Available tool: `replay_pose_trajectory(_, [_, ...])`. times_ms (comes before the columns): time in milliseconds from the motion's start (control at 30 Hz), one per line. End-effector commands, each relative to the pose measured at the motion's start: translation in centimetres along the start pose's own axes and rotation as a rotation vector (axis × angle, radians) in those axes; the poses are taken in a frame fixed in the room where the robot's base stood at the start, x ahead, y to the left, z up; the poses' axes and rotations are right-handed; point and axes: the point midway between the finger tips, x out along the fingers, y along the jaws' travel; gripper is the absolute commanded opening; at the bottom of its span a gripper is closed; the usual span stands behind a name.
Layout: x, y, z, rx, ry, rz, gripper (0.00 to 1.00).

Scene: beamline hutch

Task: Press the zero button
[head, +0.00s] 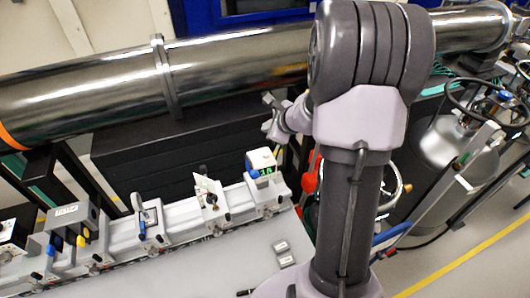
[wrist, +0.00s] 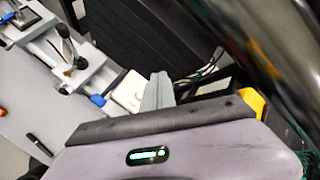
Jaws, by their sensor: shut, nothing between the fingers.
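No button marked zero can be made out in either view. A small white box (head: 261,161) with a green-lit display stands at the right end of the instrument rail. A white box that looks like the same one shows in the wrist view (wrist: 129,91), just left of the fingers and partly hidden by them. My gripper (wrist: 159,82) is shut and empty, its two fingers together. In the head view my gripper (head: 270,127) is small and partly hidden, above and slightly right of the box. I cannot tell whether it touches the box.
A rail (head: 180,232) with several mounts runs along the bench (head: 220,268). A large steel pipe (head: 240,68) crosses behind and above. Dark panels (head: 150,160) stand behind the rail. A gas cylinder (head: 447,160) and hoses are at right. The front of the bench is mostly clear.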

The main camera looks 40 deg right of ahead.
Motion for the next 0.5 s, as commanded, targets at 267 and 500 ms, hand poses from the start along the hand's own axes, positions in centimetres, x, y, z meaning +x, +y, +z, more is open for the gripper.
replay_pose_trajectory(267, [1.9,1.4,-1.3,0.0,0.0,0.002,0.0])
replay_pose_trajectory(500, [4.4,3.2,-3.2,0.0,0.0,0.002,0.0])
